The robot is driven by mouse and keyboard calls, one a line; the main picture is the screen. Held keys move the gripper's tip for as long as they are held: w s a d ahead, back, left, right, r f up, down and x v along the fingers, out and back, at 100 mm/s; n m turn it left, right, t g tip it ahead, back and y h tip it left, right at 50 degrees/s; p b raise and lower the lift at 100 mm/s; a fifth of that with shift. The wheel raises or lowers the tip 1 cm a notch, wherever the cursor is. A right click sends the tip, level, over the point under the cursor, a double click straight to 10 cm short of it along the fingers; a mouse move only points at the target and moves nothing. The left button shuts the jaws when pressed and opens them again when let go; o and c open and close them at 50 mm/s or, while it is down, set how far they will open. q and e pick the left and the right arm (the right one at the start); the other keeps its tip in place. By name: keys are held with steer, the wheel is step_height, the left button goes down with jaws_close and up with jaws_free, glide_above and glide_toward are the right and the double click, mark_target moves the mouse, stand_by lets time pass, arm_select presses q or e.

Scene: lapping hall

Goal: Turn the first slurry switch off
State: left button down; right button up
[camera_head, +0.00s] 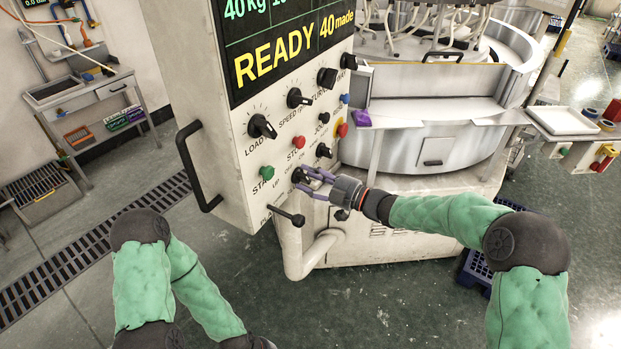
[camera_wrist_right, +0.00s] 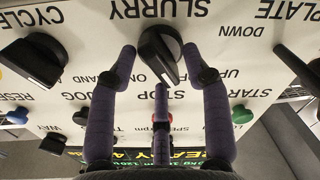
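The slurry switch (camera_wrist_right: 160,55) is a black rotary knob under the word SLURRY on the white panel, seen upside down in the right wrist view. Its grip bar is tilted, with its lower end towards the right there. My right gripper (camera_wrist_right: 160,60) is open, with one purple finger on each side of the knob and a third finger below it. I cannot tell whether any finger touches the knob. In the head view my right gripper (camera_head: 312,180) is at the panel's lower part and partly hides the knob. My left gripper is out of view; only my left arm shows.
The control panel (camera_head: 225,165) carries several other knobs, a green button (camera_head: 266,173) and a red button (camera_head: 299,142). Another black knob (camera_wrist_right: 35,60) is left of the switch in the wrist view. A black handle (camera_head: 188,165) sticks out at the panel's left edge.

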steer(key=v, duration=1.2)
steer(key=shift+f, duration=0.1)
step_height(320, 180, down, 27)
steer(key=s+m+h, duration=0.3)
steer(key=m+h, duration=0.6)
steer(key=m, duration=0.5)
steer(key=s+f+m+g+h, duration=0.1)
steer(key=s+f+m+g, duration=0.1)
steer(key=s+f, duration=0.3)
steer(key=s+f+m+g+b, duration=0.1)
steer(key=s+f, duration=0.4)
steer(key=s, duration=0.6)
steer(key=s+f+m+g+h, duration=0.1)
steer(key=s+f+m+g, duration=0.2)
steer(key=s, duration=0.6)
step_height(320, 180, down, 3)
steer(key=g, duration=0.2)
steer(key=shift+m+g+h+b, duration=0.3)
